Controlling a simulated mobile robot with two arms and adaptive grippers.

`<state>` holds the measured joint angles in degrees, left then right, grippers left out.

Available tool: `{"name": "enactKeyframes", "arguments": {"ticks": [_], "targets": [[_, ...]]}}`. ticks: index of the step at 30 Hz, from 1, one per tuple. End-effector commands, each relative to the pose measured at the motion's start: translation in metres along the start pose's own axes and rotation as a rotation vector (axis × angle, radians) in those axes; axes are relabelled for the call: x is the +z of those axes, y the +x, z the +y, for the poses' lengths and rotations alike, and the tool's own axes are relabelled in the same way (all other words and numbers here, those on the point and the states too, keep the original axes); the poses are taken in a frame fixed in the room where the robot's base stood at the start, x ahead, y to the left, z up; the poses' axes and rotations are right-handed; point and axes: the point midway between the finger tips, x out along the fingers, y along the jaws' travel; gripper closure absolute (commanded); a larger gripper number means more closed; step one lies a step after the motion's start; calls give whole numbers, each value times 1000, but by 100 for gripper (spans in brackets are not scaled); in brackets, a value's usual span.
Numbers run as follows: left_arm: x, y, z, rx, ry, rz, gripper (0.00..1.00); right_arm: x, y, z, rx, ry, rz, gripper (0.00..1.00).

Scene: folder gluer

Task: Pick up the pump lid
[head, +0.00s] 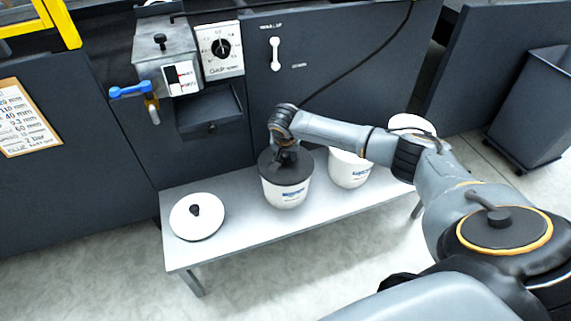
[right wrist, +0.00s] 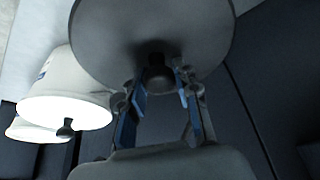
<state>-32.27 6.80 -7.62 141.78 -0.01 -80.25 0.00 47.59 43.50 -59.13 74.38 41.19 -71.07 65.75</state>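My right gripper (head: 285,157) is over this lid. In the right wrist view its blue-padded fingers (right wrist: 158,85) stand apart on either side of the knob, with a small gap showing. A white lid (head: 184,218) with a dark knob lies flat on the bench's left end. My left gripper is not in view.
The light bench (head: 240,222) stands before a dark machine panel (head: 330,70). A second white bucket (head: 348,172) stands to the right, partly hidden by my right arm. A blue-handled valve (head: 130,92) sticks out at the left. A dark bin (head: 535,105) stands far right.

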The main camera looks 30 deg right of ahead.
Motion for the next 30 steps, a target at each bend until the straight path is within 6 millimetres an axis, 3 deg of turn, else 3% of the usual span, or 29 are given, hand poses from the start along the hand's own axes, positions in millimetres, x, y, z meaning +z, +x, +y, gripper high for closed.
{"name": "enactKeyframes", "arguments": {"ticks": [1,3,14,16,21,28,30], "targets": [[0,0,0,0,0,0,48,0,0,0,0,0,0,86],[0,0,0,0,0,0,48,0,0,0,1,0,0,100],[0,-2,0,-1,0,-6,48,-2,-3,0,-1,1,1,100],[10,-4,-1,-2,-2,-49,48,-4,-8,0,-1,1,2,100],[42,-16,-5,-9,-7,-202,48,-12,-28,0,-2,2,2,100],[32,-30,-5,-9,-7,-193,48,-31,-73,0,-2,2,2,100],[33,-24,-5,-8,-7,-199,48,-35,-82,0,-2,2,2,100]]}}
